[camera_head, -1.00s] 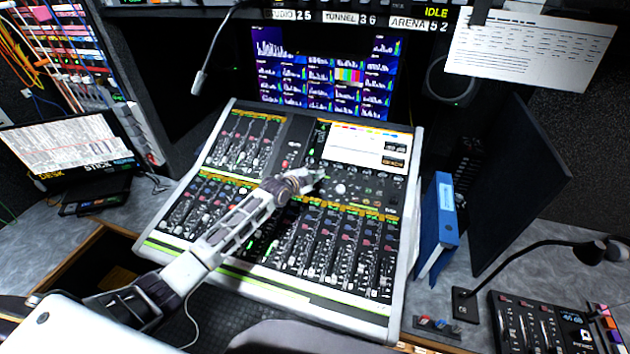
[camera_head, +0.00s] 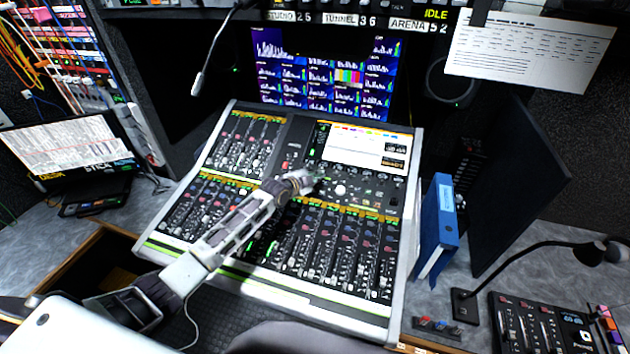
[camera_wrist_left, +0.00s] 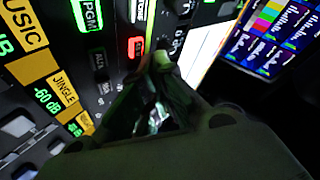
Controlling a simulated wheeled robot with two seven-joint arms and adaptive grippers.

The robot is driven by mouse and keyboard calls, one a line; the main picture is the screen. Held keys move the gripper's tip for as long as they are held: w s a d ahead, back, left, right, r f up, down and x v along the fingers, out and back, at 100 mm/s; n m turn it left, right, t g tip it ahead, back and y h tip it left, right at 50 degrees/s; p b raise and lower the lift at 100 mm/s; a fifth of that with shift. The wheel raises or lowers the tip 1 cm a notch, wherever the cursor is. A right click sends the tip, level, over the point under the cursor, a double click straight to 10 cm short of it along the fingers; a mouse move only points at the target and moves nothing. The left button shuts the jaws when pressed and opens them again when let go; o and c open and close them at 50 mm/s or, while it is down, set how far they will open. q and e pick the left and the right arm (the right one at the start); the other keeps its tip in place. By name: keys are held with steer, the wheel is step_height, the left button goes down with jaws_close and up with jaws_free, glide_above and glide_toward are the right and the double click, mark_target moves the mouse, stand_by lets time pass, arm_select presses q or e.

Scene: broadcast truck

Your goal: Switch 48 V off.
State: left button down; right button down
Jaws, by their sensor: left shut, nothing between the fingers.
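The mixing console (camera_head: 408,240) stands in the middle of the head view. In the left wrist view a small red-lit button (camera_wrist_left: 137,47) sits on its panel, just beyond my fingertips; its label is too small to read, so I cannot tell if it is the 48 V switch. A red light (camera_head: 285,165) shows on the console's middle strip in the head view. My left gripper (camera_head: 314,182) is shut and empty over the console's centre; in the left wrist view its fingertips (camera_wrist_left: 160,64) point at the panel close to the red button. Contact cannot be told. My right gripper is out of view.
Green-lit PGM button (camera_wrist_left: 90,13) and JINGLE and MUSIC strips lie beside the fingers. The console's screen (camera_head: 365,148) is just beyond. A gooseneck microphone (camera_head: 205,70) hangs at left; a blue binder (camera_head: 437,225) stands at right.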

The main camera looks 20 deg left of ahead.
arm_select(q)
steer(key=shift+f, duration=0.15)
steer(key=shift+w+f+b, duration=0.2)
steer(key=shift+f+b, duration=0.05)
steer(key=shift+b, duration=0.15)
steer(key=shift+w+f+b, duration=0.15)
steer(key=shift+f+b, duration=0.2)
steer(key=shift+b, duration=0.05)
stand_by(1.3)
stand_by(0.4)
steer(key=shift+s+r+p, duration=0.35)
steer(key=shift+r+p, duration=0.4)
steer(key=shift+p, duration=0.2)
steer(key=shift+r, duration=0.1)
steer(key=r+p, duration=0.1)
steer(key=s+r+p, duration=0.1)
steer(key=r+p, duration=0.1)
steer(key=s+r+p, duration=0.1)
steer(key=p, duration=0.1)
steer(key=shift+r, duration=0.25)
stand_by(0.3)
steer(key=shift+a+f, duration=0.1)
stand_by(0.8)
